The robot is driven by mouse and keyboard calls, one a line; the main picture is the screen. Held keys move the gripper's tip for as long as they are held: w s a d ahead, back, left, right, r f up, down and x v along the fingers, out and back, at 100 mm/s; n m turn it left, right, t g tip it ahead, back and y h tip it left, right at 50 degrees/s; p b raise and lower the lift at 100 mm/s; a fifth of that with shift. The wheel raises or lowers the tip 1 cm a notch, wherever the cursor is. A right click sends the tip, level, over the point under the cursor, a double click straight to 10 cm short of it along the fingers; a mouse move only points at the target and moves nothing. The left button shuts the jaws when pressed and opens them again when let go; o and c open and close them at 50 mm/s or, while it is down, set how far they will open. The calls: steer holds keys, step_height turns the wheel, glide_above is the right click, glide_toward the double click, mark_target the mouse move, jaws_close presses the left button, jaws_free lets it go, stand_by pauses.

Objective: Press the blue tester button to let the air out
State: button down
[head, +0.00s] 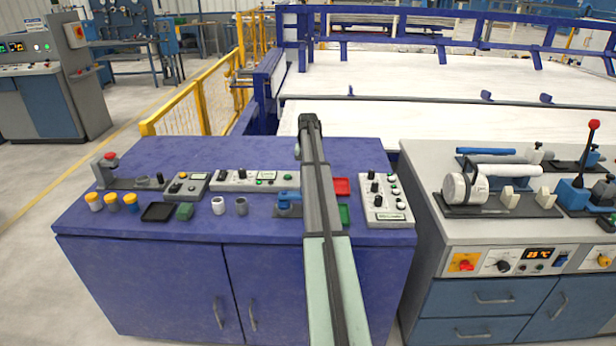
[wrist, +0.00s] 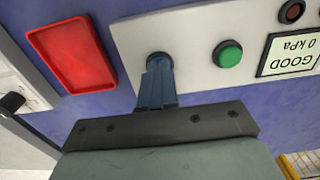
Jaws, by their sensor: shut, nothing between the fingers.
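The tester is a pale panel (wrist: 190,40), seen upside down in the wrist view. It carries a blue button (wrist: 157,58), a green button (wrist: 228,54) and a display (wrist: 290,56) that reads GOOD and 0 kPa. My gripper (wrist: 157,72) is shut and empty, with its bluish fingers at the blue button. The fingertips cover part of the button; I cannot tell whether they touch or press it. In the head view the tester (head: 228,182) is at the back of the blue cabinet. My arm hides its right end, and I cannot make out my fingers there.
A red tray (wrist: 74,54) lies beside the tester; it also shows in the head view (head: 342,186). A green tray (head: 344,214), a control box (head: 385,203), cups and yellow-capped jars stand on the blue cabinet (head: 150,222). A grey bench (head: 418,165) stands to the right.

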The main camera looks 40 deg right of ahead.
step_height(320, 180, up, 7)
stand_by(1.1)
stand_by(0.6)
